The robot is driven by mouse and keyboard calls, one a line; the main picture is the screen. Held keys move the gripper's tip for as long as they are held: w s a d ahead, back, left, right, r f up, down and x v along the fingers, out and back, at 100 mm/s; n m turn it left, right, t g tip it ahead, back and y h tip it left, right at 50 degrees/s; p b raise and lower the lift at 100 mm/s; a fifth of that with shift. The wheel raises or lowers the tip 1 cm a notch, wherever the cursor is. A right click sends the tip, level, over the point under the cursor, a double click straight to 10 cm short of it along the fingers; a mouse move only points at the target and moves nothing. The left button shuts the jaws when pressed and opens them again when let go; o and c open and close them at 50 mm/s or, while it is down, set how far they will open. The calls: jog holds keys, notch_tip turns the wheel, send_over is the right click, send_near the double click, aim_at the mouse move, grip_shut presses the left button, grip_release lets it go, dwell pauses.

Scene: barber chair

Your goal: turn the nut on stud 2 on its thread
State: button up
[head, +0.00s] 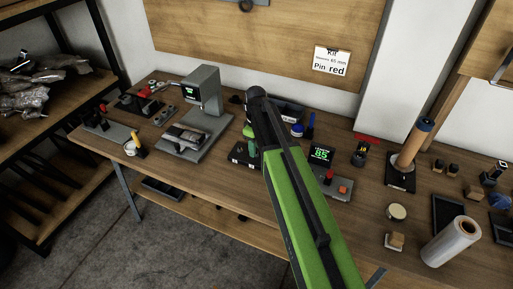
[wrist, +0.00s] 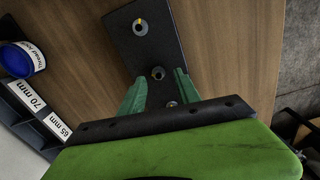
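A dark plate (wrist: 151,50) with studs lies on the wooden bench in the wrist view. One stud with a nut (wrist: 140,27) bears a yellow mark near the plate's far end. A second stud with a nut (wrist: 158,73) is at the middle, and a third (wrist: 172,104) is partly hidden by my gripper's body. No stud number is readable. My gripper (wrist: 160,77) is open, its green fingers on either side of the middle stud, with gaps visible; I cannot tell their height above it. In the head view the dark plate (head: 241,154) is partly hidden by my arm.
A grey press-like stand (head: 205,92) is left of the plate, and a display reading 85 (head: 320,154) is to its right. In the wrist view, a blue-lidded jar (wrist: 22,59) and bins labelled 70 mm (wrist: 27,92) and 65 mm stand at left. Bare wood lies right of the plate.

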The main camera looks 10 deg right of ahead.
notch_tip(320, 180, up, 16)
jog(key=p, duration=1.4)
jog(key=shift+f, duration=0.2)
notch_tip(320, 180, down, 18)
jog(key=m+b, duration=0.7)
jog(key=b, duration=1)
jog(key=shift+d+r+m, duration=0.1)
jog(key=shift+r+m, duration=0.05)
jog(key=shift+m, duration=0.15)
jog(key=shift+r, duration=0.15)
grip_shut()
